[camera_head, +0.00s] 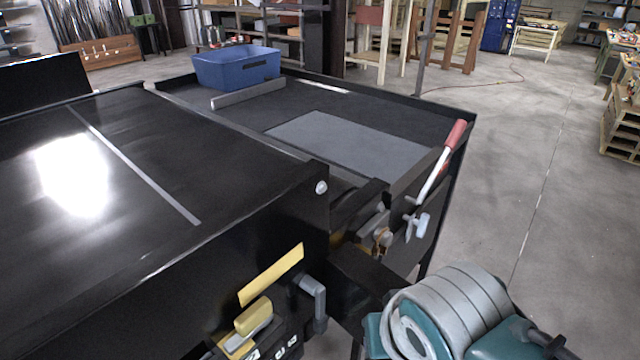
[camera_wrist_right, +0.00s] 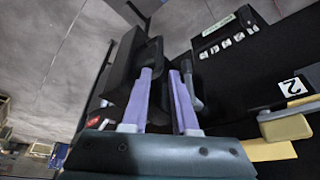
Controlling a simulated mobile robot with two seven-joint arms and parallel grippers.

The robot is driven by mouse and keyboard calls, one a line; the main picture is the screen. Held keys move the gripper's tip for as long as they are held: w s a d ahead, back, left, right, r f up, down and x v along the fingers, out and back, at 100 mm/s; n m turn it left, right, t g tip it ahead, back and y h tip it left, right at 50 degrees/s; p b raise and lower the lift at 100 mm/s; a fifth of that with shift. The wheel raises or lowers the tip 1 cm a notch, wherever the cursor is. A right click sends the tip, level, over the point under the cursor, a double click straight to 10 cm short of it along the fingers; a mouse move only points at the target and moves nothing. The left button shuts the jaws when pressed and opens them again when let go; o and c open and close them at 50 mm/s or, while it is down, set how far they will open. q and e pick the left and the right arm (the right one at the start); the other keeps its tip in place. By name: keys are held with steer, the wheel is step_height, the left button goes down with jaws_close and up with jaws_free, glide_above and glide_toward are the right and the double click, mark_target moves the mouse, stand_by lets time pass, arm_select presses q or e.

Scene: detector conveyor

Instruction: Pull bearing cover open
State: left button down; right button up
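A black box-like part (camera_head: 368,284), which may be the bearing cover, juts from the conveyor's end below the lever. In the right wrist view a black block (camera_wrist_right: 133,75) stands by the left finger; I cannot tell for certain that it is the same part. My right gripper (camera_wrist_right: 162,90) is open, its two purple fingers apart with no object seen between them. The right finger is close to a grey bent handle (camera_wrist_right: 191,88); contact is unclear. This handle also shows in the head view (camera_head: 315,303). In the head view my right fingers are hidden. My left gripper is out of view.
A red-tipped lever (camera_head: 437,165) rises at the conveyor's right corner. A yellow latch-like block (camera_head: 253,316) sits on the front panel below a yellow strip (camera_head: 271,274). A blue bin (camera_head: 236,68) stands on the far belt. The floor to the right is open.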

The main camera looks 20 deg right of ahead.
steer(key=shift+v, duration=1.2)
